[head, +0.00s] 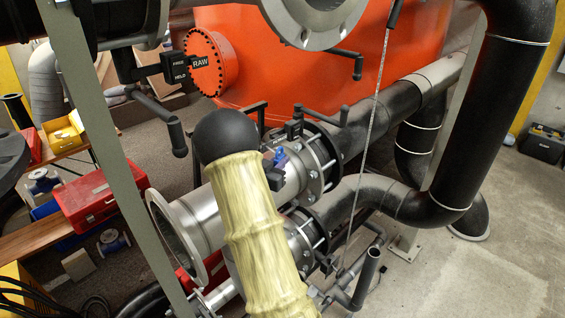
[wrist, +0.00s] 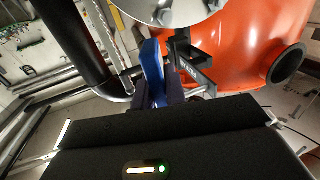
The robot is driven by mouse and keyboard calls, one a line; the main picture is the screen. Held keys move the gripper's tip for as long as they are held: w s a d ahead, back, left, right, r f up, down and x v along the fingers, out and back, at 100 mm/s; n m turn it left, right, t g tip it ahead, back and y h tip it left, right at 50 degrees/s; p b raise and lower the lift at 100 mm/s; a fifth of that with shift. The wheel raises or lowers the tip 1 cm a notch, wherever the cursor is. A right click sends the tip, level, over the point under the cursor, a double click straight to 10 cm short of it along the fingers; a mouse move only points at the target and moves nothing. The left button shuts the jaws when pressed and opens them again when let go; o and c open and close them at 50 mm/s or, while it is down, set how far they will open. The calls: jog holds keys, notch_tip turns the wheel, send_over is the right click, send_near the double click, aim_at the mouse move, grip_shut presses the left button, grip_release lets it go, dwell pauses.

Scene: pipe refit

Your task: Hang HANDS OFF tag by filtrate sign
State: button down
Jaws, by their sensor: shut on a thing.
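A blue piece (head: 280,157), seemingly the tag, stands up at my gripper (head: 275,168) in the head view. In the wrist view the blue piece (wrist: 152,68) rises edge-on between the dark jaws of my gripper (wrist: 157,92), which is shut on it. No lettering on it is readable. Just behind the gripper in the head view is a small black sign (head: 293,130) on the pipe; its text is too small to read, so I cannot tell if it is the filtrate sign. A black bracket (wrist: 190,62) is close right of the blue piece in the wrist view.
Black RAW and HELD signs (head: 174,68) hang at upper left, by an orange vessel (head: 290,65). Flanged grey pipes (head: 200,215) and black lever handles (head: 365,275) crowd around my arm. Open floor (head: 490,260) lies at right.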

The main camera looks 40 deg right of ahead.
jog(key=shift+w+a+f+b, duration=0.15)
jog(key=shift+w+f, duration=0.1)
jog(key=shift+w, duration=0.55)
jog(key=shift+w+f+b, duration=0.15)
jog(key=shift+w+f, duration=0.05)
jog(key=shift+w, duration=0.6)
jog(key=c, duration=1.3)
grip_release()
jog(key=shift+c, duration=0.2)
jog(key=shift+a, duration=0.1)
jog(key=b+v, duration=0.6)
jog(key=v, duration=1.1)
